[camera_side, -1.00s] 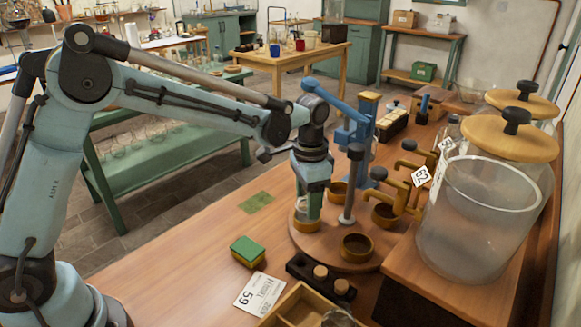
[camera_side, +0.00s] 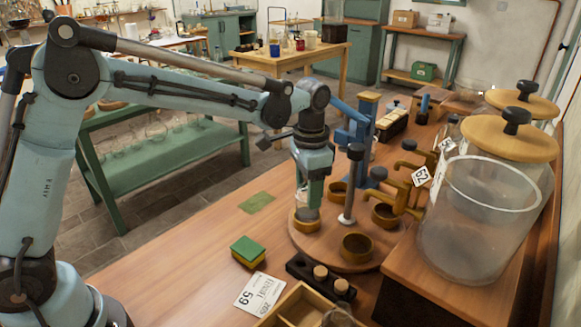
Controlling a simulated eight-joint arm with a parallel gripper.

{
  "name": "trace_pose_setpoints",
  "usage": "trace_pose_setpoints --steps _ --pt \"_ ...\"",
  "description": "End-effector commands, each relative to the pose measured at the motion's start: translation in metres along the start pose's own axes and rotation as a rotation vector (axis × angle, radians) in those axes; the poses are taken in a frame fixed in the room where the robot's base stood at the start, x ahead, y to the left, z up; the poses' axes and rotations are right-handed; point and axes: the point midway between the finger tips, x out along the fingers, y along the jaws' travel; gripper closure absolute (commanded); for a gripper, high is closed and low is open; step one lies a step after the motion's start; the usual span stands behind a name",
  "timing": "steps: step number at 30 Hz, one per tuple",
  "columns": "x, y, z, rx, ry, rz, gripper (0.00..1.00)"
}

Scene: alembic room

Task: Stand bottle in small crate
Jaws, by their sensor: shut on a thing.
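My gripper (camera_side: 308,198) points down over the left side of a round wooden turntable (camera_side: 318,258) with ring-shaped cups. It is shut on a small pale bottle (camera_side: 306,213), of which only a little shows below the fingers. The bottle's lower end is at the left ring cup (camera_side: 305,224); I cannot tell whether it still rests in the cup. The wooden crate (camera_side: 283,312) with divided compartments is at the bottom edge, partly cut off by the frame. A clear glass thing (camera_side: 341,317) shows at its right side.
The turntable's post (camera_side: 350,185) stands close right of my gripper. A dark block with corks (camera_side: 320,278) lies between turntable and crate. A sponge (camera_side: 248,251) and a card (camera_side: 260,291) lie left. A large glass jar (camera_side: 475,230) stands right.

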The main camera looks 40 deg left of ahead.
Motion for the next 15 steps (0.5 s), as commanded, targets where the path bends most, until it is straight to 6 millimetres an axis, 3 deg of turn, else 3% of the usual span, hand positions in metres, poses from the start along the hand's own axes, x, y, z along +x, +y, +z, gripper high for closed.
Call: trace_pose_setpoints --steps 4,15 --pt "-0.015 0.000 0.000 0.000 -0.001 0.000 0.89" --pt "-0.035 0.037 0.008 0.003 0.000 0.000 0.89"
